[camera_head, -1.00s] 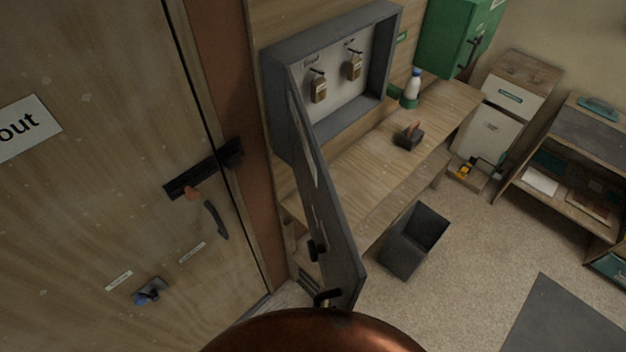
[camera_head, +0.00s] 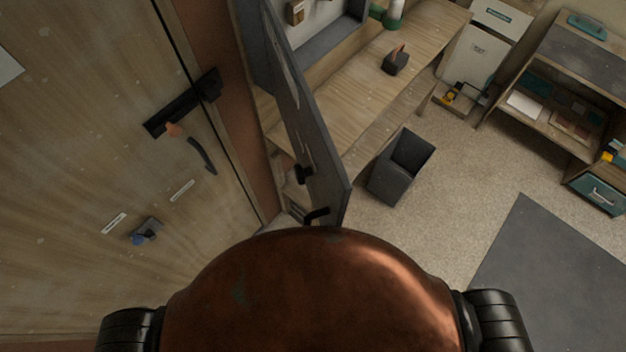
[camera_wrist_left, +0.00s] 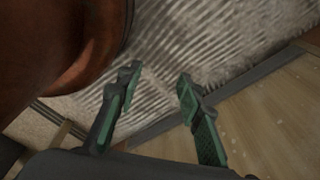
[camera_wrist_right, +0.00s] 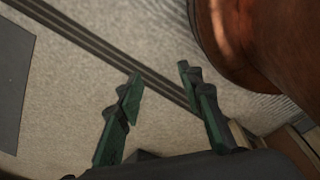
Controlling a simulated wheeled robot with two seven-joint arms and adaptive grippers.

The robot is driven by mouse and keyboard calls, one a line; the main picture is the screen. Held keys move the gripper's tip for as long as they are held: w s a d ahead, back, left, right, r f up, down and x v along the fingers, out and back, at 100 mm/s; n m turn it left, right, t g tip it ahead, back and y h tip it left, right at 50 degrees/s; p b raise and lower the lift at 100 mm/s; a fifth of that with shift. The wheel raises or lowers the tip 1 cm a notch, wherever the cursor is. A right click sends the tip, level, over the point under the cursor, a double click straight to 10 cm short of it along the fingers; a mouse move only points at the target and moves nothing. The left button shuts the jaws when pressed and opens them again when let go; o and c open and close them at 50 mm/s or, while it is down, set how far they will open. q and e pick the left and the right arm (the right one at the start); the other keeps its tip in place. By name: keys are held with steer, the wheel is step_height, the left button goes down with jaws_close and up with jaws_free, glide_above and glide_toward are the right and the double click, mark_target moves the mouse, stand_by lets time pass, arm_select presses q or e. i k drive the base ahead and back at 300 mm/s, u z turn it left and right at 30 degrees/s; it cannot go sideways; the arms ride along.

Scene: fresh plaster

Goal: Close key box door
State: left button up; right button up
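The key box (camera_head: 330,40) hangs on the wall at the top of the head view, partly cut off by the picture's edge. A tagged key (camera_head: 295,12) hangs inside the box. My left gripper (camera_wrist_left: 157,88) shows only in its wrist view, fingers apart and empty over a ribbed mat and floor. My right gripper (camera_wrist_right: 158,88) shows only in its wrist view, fingers apart and empty above the carpet. Neither touches the door.
A wooden door (camera_head: 90,120) with a black latch and handle is at left. A workbench (camera_head: 375,100) runs below the key box, with a dark bin (camera_head: 384,182) in front. A shelf unit (camera_head: 560,50) stands at right. Carpet is clear around the grey mat (camera_head: 555,265).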

mark_target(330, 188)
steer(key=z, duration=1.4)
steer(key=k, duration=0.95)
steer(key=u, duration=1.1)
